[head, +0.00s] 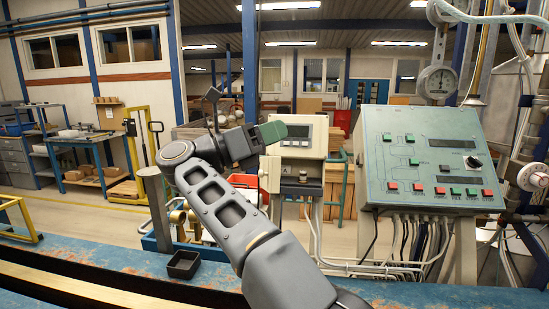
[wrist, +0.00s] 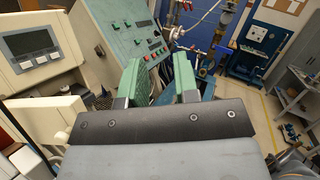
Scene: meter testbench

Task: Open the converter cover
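The converter (head: 315,150) is a cream box with a small display and buttons, standing behind the blue bench in the middle of the head view. It also shows at the left of the wrist view (wrist: 68,42), with a cream lower part (wrist: 50,118) below it. My gripper (head: 280,130) has green fingers and is beside the converter's upper left in the head view. In the wrist view the fingers (wrist: 158,72) are apart with nothing seen between them, and the converter is left of them.
A sloped green control panel (head: 430,160) with red and green buttons stands at right, cables hanging below it. A round gauge (head: 438,82) is above it. A small black tray (head: 183,265) sits on the blue bench (head: 110,262). Pipes and valves stand at far right.

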